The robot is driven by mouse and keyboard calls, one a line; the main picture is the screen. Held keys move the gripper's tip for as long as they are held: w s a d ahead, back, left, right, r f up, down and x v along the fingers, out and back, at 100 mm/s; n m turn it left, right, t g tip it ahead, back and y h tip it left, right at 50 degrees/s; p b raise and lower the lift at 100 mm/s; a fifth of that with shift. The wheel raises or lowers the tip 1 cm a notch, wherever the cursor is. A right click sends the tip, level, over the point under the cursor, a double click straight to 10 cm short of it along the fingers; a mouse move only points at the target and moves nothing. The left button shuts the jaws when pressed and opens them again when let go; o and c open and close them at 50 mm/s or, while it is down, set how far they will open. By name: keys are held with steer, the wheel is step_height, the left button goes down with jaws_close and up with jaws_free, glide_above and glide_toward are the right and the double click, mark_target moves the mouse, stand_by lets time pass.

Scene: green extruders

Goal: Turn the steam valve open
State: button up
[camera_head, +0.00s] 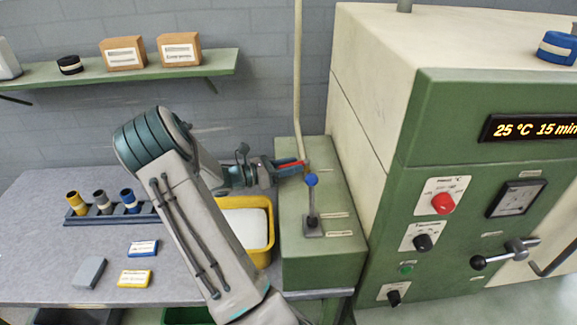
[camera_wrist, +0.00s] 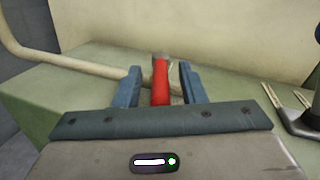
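The steam valve has a red handle (camera_head: 288,162) on the cream pipe (camera_head: 298,90) above the green box (camera_head: 325,255). In the wrist view the red handle (camera_wrist: 160,85) points towards me, between my two blue-grey fingers. My gripper (camera_head: 298,167) is at the valve, over the back left of the green box. It is open: a gap shows on each side of the handle in the wrist view (camera_wrist: 160,88). The fingers are around the handle and do not appear to press on it. The valve body is partly hidden behind the handle and fingers.
A lever with a blue knob (camera_head: 311,181) stands on the green box, right of my gripper. The large green machine (camera_head: 390,150) rises close on the right. A yellow tray (camera_head: 262,245) is beside the box. The grey table (camera_head: 40,250) holds cartridges and small boxes.

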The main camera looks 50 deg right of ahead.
steer(key=b+v, duration=0.3)
steer(key=v, duration=1.1)
steer(key=shift+s, duration=0.1)
